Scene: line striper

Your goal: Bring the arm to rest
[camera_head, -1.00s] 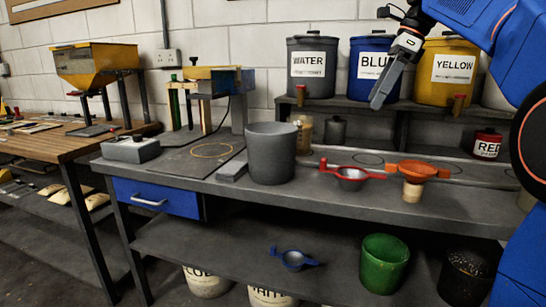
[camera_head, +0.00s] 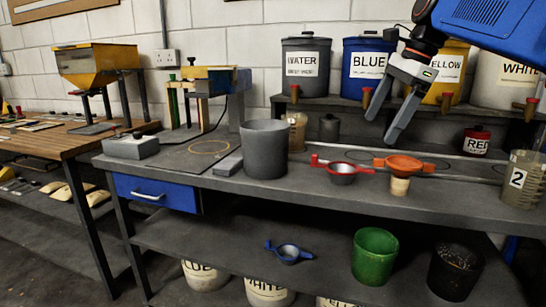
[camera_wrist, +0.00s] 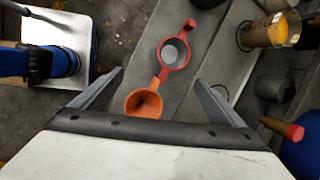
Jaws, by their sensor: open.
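My gripper (camera_head: 398,122) is open and empty in the head view. It hangs in the air above the back of the grey workbench, in front of the yellow and blue drums, with its fingers pointing down and left. In the wrist view my gripper (camera_wrist: 160,95) shows both fingers spread apart. An orange funnel (camera_wrist: 144,103) and a red-handled strainer (camera_wrist: 174,53) appear between and beyond them, on the bench below. Nothing is held between the fingers.
The orange funnel (camera_head: 404,165) sits on a small tan stand (camera_head: 399,186). Labelled drums, including the blue one (camera_head: 366,85), line the shelf behind.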

